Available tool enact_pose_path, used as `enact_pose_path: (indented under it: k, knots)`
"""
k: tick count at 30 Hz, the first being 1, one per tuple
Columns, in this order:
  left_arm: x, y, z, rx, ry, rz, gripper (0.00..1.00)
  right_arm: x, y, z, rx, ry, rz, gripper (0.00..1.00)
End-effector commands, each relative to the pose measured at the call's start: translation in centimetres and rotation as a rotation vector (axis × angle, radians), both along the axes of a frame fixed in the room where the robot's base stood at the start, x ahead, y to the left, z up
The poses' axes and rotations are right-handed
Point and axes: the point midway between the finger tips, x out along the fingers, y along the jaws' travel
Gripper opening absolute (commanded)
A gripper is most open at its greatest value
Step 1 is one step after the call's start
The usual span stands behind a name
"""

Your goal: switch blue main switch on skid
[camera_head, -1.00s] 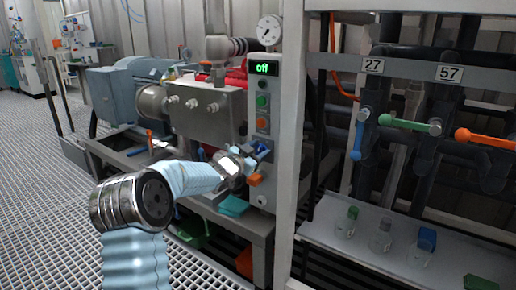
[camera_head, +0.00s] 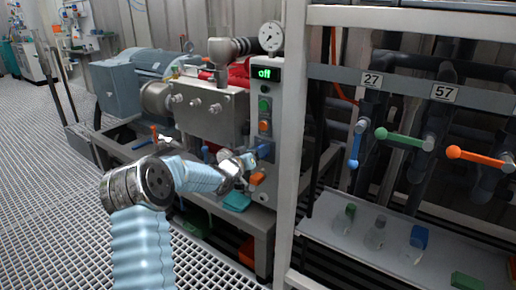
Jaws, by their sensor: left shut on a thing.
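The skid's grey control panel (camera_head: 266,103) carries a display (camera_head: 264,74) that reads "off" in green. Below it are a green button (camera_head: 264,105) and an orange one (camera_head: 264,126). The blue main switch (camera_head: 264,150) sits lower on the panel, mostly hidden by my gripper. My left gripper (camera_head: 252,160) comes in from the left and is shut on the blue switch; its fingertips are small and partly covered. An orange switch (camera_head: 257,178) sits just below the fingers. My right gripper is not in view.
A frame post (camera_head: 292,140) stands close to the right of the panel. Beyond it are valves with blue (camera_head: 356,150), green (camera_head: 400,138) and orange (camera_head: 478,155) handles, above a shelf (camera_head: 330,228) with bottles. Open grating floor (camera_head: 50,200) lies at left.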

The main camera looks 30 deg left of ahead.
Motion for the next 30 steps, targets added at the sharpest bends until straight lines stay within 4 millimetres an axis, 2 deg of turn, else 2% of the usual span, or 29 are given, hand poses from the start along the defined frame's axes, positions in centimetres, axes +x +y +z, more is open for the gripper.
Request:
enact_pose_path:
  k: [9, 22, 23, 27, 30]
  knots:
    - [-0.02, 0.13, -0.13, -0.086, 0.008, 0.000, 0.18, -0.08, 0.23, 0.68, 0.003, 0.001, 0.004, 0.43]
    - [-0.02, 0.15, -0.20, -0.095, 0.010, 0.001, 0.18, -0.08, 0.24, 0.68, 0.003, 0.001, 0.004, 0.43]
    - [-0.02, 0.14, -0.19, -0.095, 0.010, 0.001, 0.50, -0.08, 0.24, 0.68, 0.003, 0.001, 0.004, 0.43]
    - [-0.01, 0.13, -0.16, -0.095, 0.009, 0.000, 0.72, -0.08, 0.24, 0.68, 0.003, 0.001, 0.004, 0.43]
    - [-0.01, 0.13, -0.14, -0.094, 0.009, 0.000, 0.74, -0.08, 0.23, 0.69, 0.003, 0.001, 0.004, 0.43]
